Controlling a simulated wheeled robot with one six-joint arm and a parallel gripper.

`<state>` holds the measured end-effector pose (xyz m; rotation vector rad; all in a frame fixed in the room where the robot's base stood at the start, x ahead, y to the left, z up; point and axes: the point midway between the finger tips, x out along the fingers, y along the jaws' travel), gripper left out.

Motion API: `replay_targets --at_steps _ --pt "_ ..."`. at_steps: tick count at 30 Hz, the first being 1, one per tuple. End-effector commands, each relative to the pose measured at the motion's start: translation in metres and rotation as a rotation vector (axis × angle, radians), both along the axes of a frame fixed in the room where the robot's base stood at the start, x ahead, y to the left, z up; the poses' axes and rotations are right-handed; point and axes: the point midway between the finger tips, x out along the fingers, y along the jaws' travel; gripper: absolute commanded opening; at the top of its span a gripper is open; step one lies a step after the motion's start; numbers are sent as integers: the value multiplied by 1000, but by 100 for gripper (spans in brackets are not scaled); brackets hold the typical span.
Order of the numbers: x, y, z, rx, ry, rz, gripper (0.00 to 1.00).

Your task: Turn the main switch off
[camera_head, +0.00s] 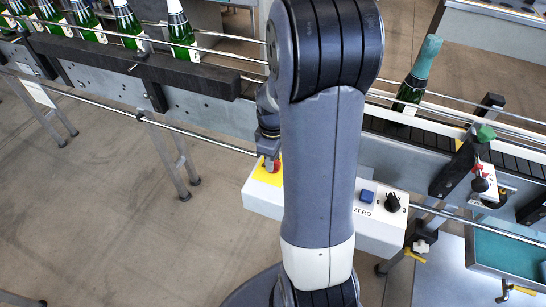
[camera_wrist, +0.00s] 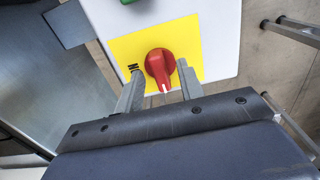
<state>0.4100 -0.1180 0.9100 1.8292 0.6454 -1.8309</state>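The main switch is a red rotary knob (camera_wrist: 160,66) on a yellow plate (camera_wrist: 120,46), on the face of a white control box (camera_wrist: 225,30). In the wrist view its white pointer mark faces the bottom of the picture, towards my gripper. My gripper (camera_wrist: 159,76) is open, with one finger on each side of the knob. The right fingertip is close to the knob, and the left one has a small gap; I cannot tell whether either touches. In the head view the knob (camera_head: 272,164) shows just under my gripper (camera_head: 268,155), and my arm hides the box's middle.
The box (camera_head: 378,232) also carries a blue button (camera_head: 367,196) marked ZERO and a black knob (camera_head: 392,202). Behind it runs a conveyor with rails (camera_head: 205,95) and green bottles (camera_head: 180,32). A foil-capped bottle (camera_head: 415,75) stands right of my arm. Open floor (camera_head: 110,220) lies at the left.

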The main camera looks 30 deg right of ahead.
Motion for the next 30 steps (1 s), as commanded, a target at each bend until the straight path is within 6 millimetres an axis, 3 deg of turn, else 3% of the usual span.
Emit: replay_targets --at_steps 15,21,30 --pt "1 0 90 -2 -4 0 36" --pt "0 0 104 -1 -2 0 36" --pt "0 0 105 -1 -1 0 36"
